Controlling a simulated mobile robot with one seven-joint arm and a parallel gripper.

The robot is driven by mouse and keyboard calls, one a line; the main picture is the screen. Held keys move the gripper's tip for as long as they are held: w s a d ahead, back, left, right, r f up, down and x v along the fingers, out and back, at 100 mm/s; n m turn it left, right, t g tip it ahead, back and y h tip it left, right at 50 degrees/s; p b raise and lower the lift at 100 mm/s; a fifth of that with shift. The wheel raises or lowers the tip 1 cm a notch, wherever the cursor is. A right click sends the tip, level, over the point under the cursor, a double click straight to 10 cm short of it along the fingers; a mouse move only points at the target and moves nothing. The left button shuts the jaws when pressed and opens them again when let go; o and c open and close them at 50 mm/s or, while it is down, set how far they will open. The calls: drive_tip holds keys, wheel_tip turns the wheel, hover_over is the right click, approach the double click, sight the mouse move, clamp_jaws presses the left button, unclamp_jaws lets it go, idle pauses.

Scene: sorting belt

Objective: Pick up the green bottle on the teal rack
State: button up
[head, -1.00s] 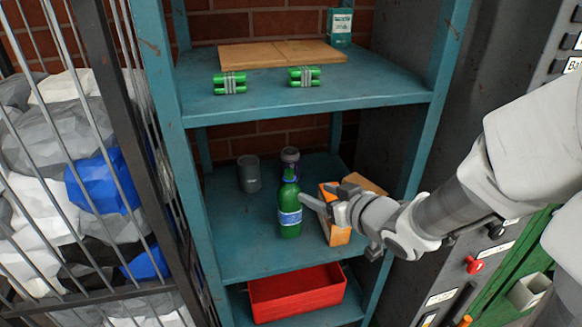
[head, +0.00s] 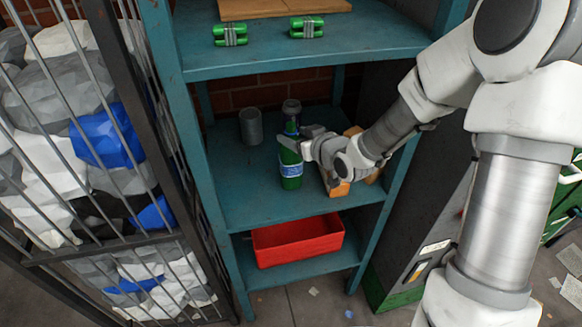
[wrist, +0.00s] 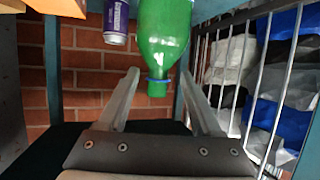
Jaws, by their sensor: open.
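The green bottle (head: 291,177), with a blue and white label, stands upright on the middle shelf of the teal rack (head: 262,212). In the head view my gripper (head: 291,146) is at the bottle's upper part and hides some of it. My gripper (wrist: 160,74) is open there, with one finger on each side of the neck and cap in the picture. Gaps show on both sides. I cannot tell the exact depth between fingers and neck.
A purple can (wrist: 116,22) stands behind the bottle, with a grey cup (head: 251,126) to its left. An orange box (head: 337,186) is close on the right, partly under my arm. A red bin (head: 298,243) sits on the shelf below. A barred cage (head: 150,215) stands left.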

drive_tip(key=x, duration=0.5)
drive_tip(key=shift+w, duration=0.35)
clamp_jaws()
